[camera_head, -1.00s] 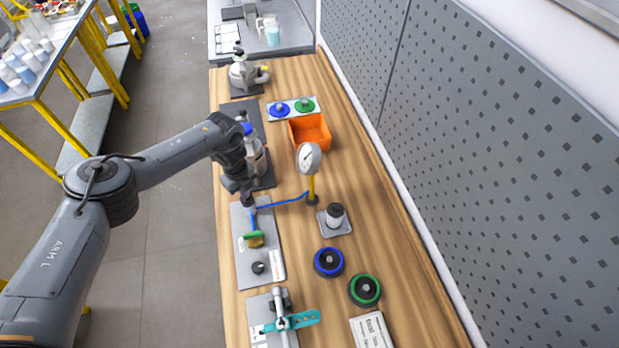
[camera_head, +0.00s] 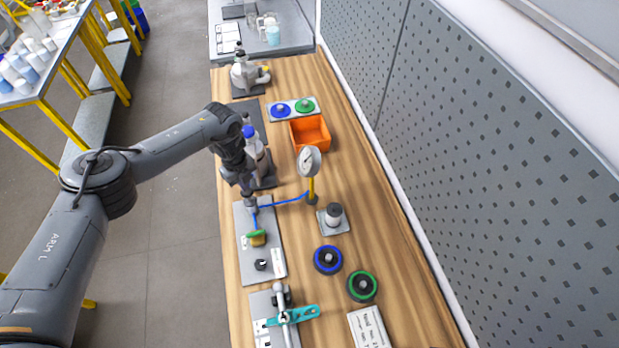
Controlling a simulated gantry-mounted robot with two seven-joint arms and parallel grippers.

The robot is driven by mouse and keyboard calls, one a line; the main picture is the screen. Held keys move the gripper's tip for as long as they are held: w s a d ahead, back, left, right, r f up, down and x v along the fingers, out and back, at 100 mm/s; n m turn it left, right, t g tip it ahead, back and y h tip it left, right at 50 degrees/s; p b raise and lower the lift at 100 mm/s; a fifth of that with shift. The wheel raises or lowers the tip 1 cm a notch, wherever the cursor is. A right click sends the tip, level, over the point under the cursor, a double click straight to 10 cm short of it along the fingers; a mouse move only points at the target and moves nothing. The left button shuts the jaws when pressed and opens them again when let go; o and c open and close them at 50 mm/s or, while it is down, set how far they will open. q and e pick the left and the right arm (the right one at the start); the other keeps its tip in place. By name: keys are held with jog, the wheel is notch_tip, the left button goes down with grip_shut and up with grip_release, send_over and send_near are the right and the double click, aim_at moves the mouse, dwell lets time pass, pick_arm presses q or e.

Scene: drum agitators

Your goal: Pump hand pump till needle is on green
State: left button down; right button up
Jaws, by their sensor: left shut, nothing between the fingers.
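The hand pump (camera_head: 257,238) has a green and yellow body and stands on a grey base plate (camera_head: 268,270) on the bench. A blue hose (camera_head: 285,203) runs from it to the round white gauge (camera_head: 309,160) on a yellow post. The gauge face is turned and too small to read the needle or any green band. My left gripper (camera_head: 250,202) points down at the far end of the pump's plate, close to the pump and hose. It is shut with nothing seen in it. I cannot tell whether it touches the pump. My right gripper is out of view.
An orange bin (camera_head: 310,132) stands behind the gauge. A grey cylinder on a small plate (camera_head: 333,218), a blue ring (camera_head: 328,259) and a green ring (camera_head: 362,286) lie right of the pump. A teal-handled valve (camera_head: 291,316) is in front. A pegboard wall (camera_head: 500,150) bounds the right.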

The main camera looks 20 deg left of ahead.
pick_arm(q)
jog(key=shift+r, duration=0.15)
notch_tip(320, 180, up, 6)
jog(key=p, duration=0.5)
dwell(0.5)
